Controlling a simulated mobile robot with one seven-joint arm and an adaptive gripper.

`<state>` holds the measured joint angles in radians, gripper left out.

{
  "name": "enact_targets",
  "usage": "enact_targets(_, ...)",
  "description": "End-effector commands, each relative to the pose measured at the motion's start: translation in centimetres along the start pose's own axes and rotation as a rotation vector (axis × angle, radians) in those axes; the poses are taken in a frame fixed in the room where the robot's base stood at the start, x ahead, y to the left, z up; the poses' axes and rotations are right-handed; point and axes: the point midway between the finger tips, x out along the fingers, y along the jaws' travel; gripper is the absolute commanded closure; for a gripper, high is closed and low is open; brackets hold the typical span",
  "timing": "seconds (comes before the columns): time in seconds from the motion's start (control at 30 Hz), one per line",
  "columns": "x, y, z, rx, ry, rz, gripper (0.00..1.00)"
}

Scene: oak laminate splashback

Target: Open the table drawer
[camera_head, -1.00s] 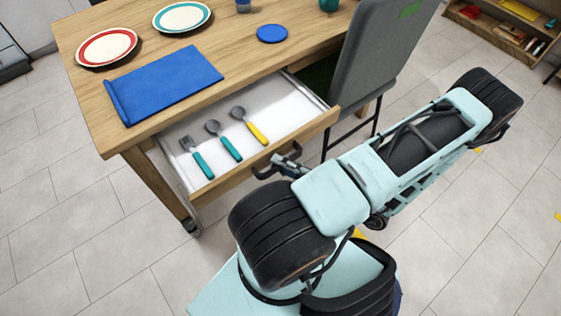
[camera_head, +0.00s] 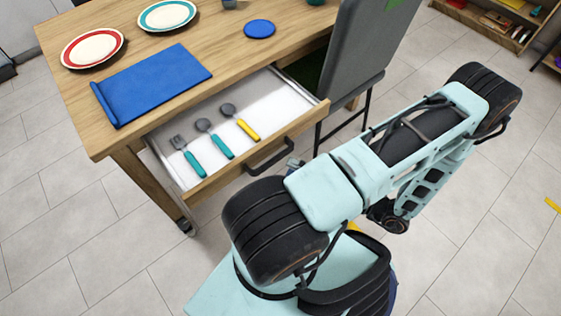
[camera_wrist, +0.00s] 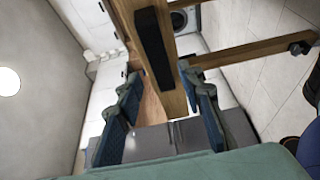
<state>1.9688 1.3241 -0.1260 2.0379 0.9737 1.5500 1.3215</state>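The wooden table drawer (camera_head: 243,160) stands pulled well out of the table (camera_head: 142,148), with its white interior showing. Its dark bar handle (camera_head: 270,154) is on the front panel and also shows in the wrist view (camera_wrist: 155,48). My gripper (camera_wrist: 162,82) is open, its two blue fingers spread with nothing held between them. It is apart from the handle, just in front of the drawer. In the head view my arm hides most of the gripper; only a small part shows near the handle.
The drawer holds a fork (camera_head: 188,156) and two spoons, (camera_head: 214,138) and (camera_head: 240,122). A grey chair (camera_head: 350,75) stands close to the drawer's right side. Plates and a blue mat (camera_head: 150,83) lie on the tabletop. Floor is clear at lower left.

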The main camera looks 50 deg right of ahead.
Motion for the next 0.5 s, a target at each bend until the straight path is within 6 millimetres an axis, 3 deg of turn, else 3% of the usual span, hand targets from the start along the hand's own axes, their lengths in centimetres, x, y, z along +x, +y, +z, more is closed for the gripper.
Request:
enact_targets(0.2, -3.7, -0.1, 0.0, -0.001, -0.002, -0.001, 0.65)
enact_targets(0.5, -5.0, 0.0, 0.0, 0.0, 0.001, 0.0, 0.65)
